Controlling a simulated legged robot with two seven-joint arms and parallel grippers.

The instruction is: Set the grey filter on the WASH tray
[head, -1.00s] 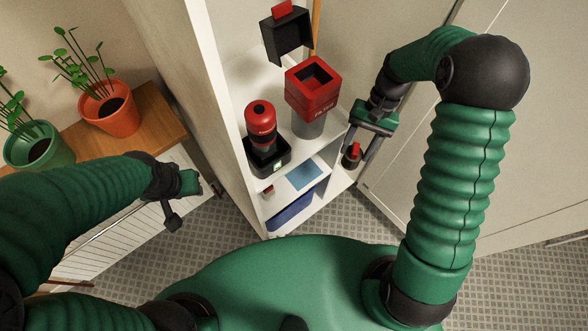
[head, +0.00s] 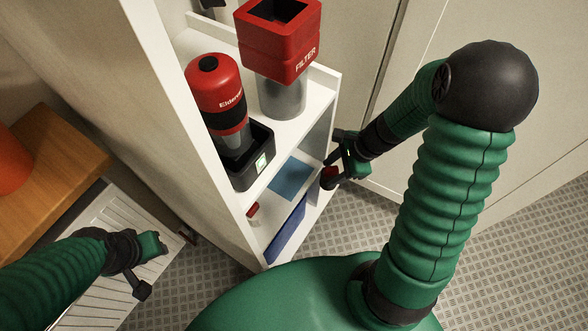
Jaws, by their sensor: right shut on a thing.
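My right gripper (head: 335,167) is at the right side of the lower shelf, shut on a small dark thing with red on it (head: 328,178). The fingers and arm partly cover this thing, and I cannot tell whether it is the grey filter. A flat blue square (head: 291,179) lies on the lower shelf, left of the held thing and apart from it. No WASH lettering is readable. A red square-topped container marked FILTER (head: 282,45) with a smoky clear lower part stands on the upper shelf. My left gripper (head: 148,266) hangs low at the left, its jaws unclear.
A red and black hand vacuum (head: 216,90) stands in a black dock (head: 245,165) on the upper shelf. A small red-topped thing (head: 253,210) is at the lower shelf's front left. A blue bin (head: 286,232) sits below. White shelf walls (head: 185,140) bound the space.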

